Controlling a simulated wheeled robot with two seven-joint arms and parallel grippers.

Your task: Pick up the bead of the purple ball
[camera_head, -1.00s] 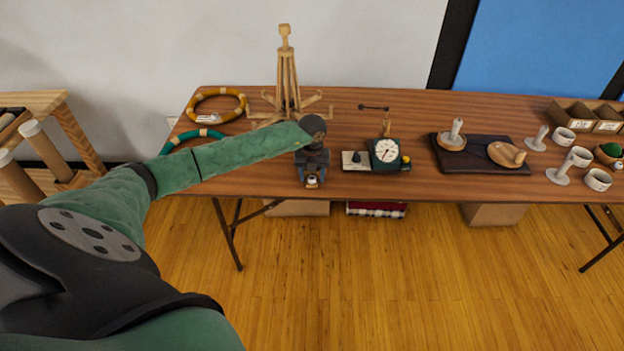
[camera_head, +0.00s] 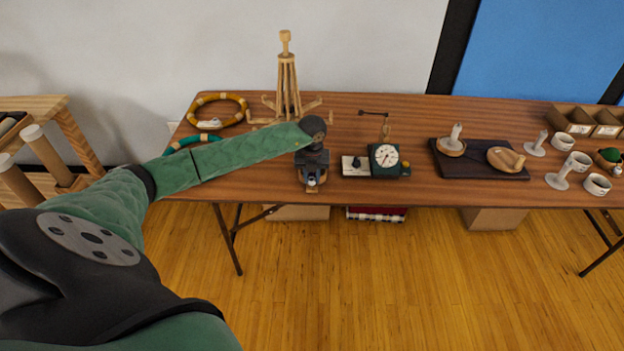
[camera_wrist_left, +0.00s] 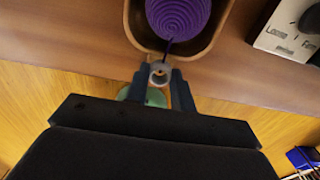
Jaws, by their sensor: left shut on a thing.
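In the left wrist view the purple ball (camera_wrist_left: 178,18) of wound yarn sits in a wooden holder (camera_wrist_left: 213,32) with a rounded rim. A dark cord runs from the ball to a small pale bead (camera_wrist_left: 159,72) with a dark hole. My left gripper (camera_wrist_left: 160,78) is shut on the bead, just outside the holder's near rim. In the head view my left gripper (camera_head: 311,180) is at the table's front edge, and the ball is hidden behind it. My right gripper is in neither view.
A dial scale (camera_head: 385,158) with a pale labelled panel (camera_head: 355,166) stands just right of my gripper. A wooden yarn stand (camera_head: 288,85) is behind it on the table (camera_head: 345,120). A dark mat (camera_head: 480,168) with wooden tools lies further right.

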